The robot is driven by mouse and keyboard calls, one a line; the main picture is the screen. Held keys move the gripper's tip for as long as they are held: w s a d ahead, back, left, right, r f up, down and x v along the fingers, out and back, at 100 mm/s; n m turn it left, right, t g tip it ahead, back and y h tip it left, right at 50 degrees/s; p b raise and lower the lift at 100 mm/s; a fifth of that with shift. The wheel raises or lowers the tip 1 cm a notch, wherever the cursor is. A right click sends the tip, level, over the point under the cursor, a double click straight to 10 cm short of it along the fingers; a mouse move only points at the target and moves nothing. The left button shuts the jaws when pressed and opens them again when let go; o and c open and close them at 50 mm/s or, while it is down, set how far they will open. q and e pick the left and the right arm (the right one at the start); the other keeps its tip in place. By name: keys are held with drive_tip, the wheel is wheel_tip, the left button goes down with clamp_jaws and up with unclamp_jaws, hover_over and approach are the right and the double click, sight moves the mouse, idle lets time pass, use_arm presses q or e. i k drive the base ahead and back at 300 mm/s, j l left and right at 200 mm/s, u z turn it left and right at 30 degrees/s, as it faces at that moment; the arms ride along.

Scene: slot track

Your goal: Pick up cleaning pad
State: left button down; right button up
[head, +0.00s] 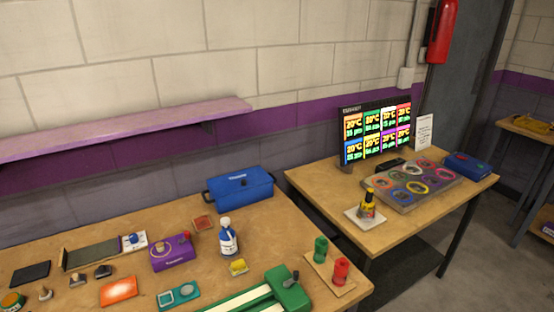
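I cannot tell for certain which item is the cleaning pad. Flat items on the left workbench (125,262) include an orange rectangular piece (118,291) near the front, a dark flat pad (30,273) at the far left, a small reddish square (203,222) near the back, and a small yellow block (238,266) in front of a blue-and-white bottle (229,240). Neither of my grippers is in view, and nothing is seen being held.
A purple box (171,252), a blue case (240,190), a green clamp-like tool (288,288) and red and green cylinders (340,270) crowd the bench. A second table (400,235) holds a screen (377,132) and a tray of colored rings (412,183). A purple shelf (110,127) overhangs the back.

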sight(237, 268)
drive_tip(key=u, duration=1.15)
drive_tip(key=i+l, duration=0.1)
drive_tip(key=l, duration=1.1)
